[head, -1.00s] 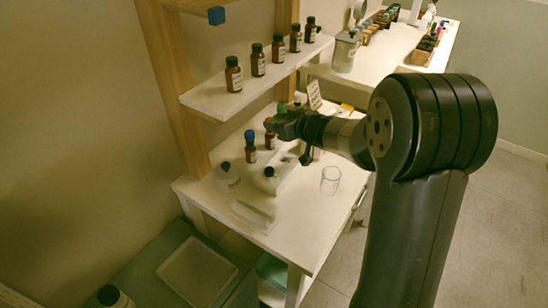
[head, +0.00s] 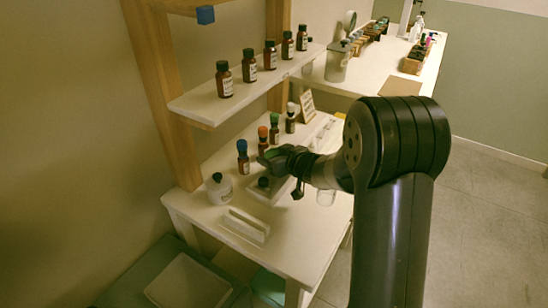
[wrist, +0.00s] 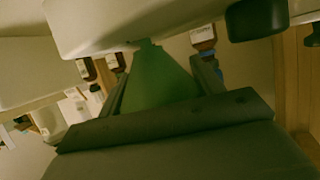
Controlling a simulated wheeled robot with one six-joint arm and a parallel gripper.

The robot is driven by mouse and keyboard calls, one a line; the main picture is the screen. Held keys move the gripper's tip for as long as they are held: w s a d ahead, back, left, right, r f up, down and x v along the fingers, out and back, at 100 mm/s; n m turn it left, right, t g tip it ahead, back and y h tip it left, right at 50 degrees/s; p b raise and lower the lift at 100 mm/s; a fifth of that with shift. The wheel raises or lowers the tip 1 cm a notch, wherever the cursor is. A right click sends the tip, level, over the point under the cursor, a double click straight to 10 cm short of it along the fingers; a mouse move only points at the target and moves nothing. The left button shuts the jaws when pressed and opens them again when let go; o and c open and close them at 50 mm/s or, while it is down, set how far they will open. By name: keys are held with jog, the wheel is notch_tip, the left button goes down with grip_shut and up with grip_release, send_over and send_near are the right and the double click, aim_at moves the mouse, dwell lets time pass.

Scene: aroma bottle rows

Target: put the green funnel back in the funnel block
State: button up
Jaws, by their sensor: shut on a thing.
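The green funnel (wrist: 155,82) is between the fingers of my gripper (head: 268,160), which is shut on it. In the wrist view a pale body hides the funnel's far end; I cannot tell if they touch. In the head view my gripper is over the white worktable, just in front of the row of small bottles. A low white block (head: 256,193) is beneath and near it, partly hidden by the gripper. Another long white block (head: 246,226) lies nearer the front edge. I cannot tell which is the funnel block.
Brown bottles with blue (head: 242,156), orange (head: 262,134) and green (head: 274,120) tops stand behind my gripper. A shelf (head: 205,107) with several brown bottles is above.

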jog(key=shift+f, duration=0.35)
jog(key=o, duration=1)
jog(key=shift+c, duration=0.2)
jog(key=shift+s+r, duration=0.1)
jog(key=shift+r, duration=0.5)
jog(key=p+v, duration=0.1)
jog(key=v, duration=1)
jog(key=shift+s+d+p, duration=0.3)
jog(key=shift+p, duration=0.05)
